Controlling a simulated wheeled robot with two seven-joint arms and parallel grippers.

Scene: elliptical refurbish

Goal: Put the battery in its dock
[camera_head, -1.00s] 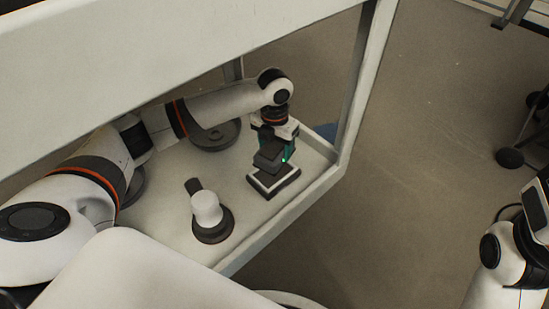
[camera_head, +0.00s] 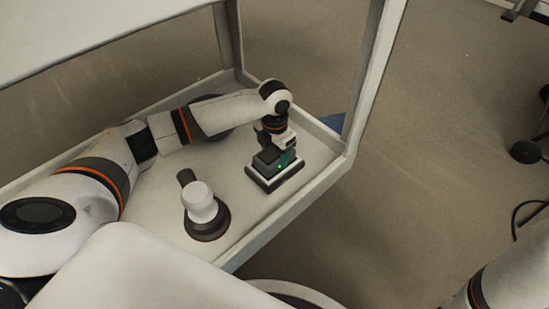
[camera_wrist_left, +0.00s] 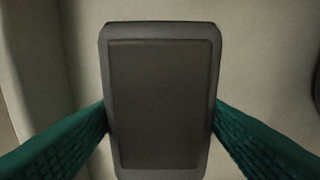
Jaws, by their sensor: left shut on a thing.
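In the head view, the battery (camera_head: 266,162) is a dark grey block at the dock (camera_head: 268,183), a low dark block with a pale edge on the cart's shelf. My left gripper (camera_head: 282,155) points down and is shut on the battery from above. A small green light shows beside it. In the left wrist view, the battery (camera_wrist_left: 160,95) fills the middle, with a green finger against each side. The dock cannot be made out there. I cannot tell from the head view whether the battery is fully seated. My right gripper is out of view.
A white and dark round-based tool (camera_head: 202,207) stands on the shelf, left of the dock. The shelf (camera_head: 255,222) has a raised rim, and a pale upright post (camera_head: 368,85) rises at its right corner. A dark round object lies behind my left arm.

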